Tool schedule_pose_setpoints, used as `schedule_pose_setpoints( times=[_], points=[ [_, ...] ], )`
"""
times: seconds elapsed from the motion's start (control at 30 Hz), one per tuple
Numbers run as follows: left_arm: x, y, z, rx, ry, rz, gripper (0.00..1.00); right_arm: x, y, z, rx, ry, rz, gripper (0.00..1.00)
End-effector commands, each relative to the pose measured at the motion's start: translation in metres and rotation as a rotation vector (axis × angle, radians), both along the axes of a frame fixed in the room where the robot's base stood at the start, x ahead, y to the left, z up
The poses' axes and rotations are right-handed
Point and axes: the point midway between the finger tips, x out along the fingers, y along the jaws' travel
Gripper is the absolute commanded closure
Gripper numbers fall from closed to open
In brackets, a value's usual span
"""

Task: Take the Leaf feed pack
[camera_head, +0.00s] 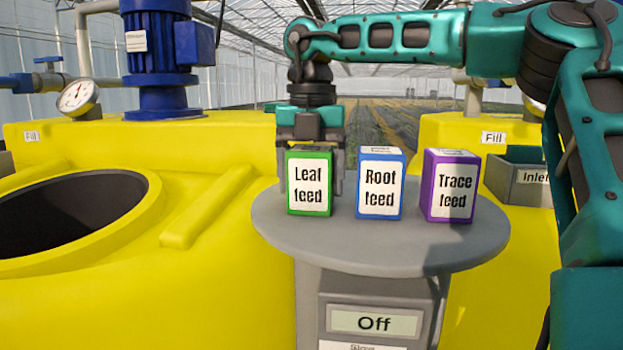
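The Leaf feed pack (310,188) is a green box with a white label, standing upright on the round grey table (380,258), leftmost of three packs. My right gripper (311,185) points down over it from above. Its fingers are apart and show just to the left and right of the pack. The pack hides part of the fingers, and no firm grip on it shows. My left gripper is not in view.
The blue Root feed pack (380,185) and purple Trace feed pack (450,187) stand close by on the right. A yellow tank with a dark round opening (65,213) is at left. Another yellow tank with a grey Inlet box (518,180) is at right. The table's front is clear.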

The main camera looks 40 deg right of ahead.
Motion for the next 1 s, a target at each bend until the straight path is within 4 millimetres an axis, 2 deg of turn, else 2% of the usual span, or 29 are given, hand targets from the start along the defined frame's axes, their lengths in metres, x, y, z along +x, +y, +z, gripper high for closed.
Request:
schedule_pose_setpoints(
  times=[0.07,0.47,0.77,0.87,1.0],
  points=[
    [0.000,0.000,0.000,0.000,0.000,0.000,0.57,0.000,0.000,0.000,0.000,0.000,0.000,0.33],
    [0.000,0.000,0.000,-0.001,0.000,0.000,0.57,0.000,0.000,0.001,-0.001,-0.001,0.000,0.71],
    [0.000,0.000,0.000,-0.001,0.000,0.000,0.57,0.001,0.000,0.006,-0.002,-0.004,-0.001,0.71],
    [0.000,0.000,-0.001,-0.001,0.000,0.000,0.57,0.001,0.000,0.020,-0.002,-0.007,-0.002,0.71],
    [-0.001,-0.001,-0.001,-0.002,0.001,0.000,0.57,0.001,0.000,0.049,-0.004,-0.007,-0.003,0.71]
  ],
)
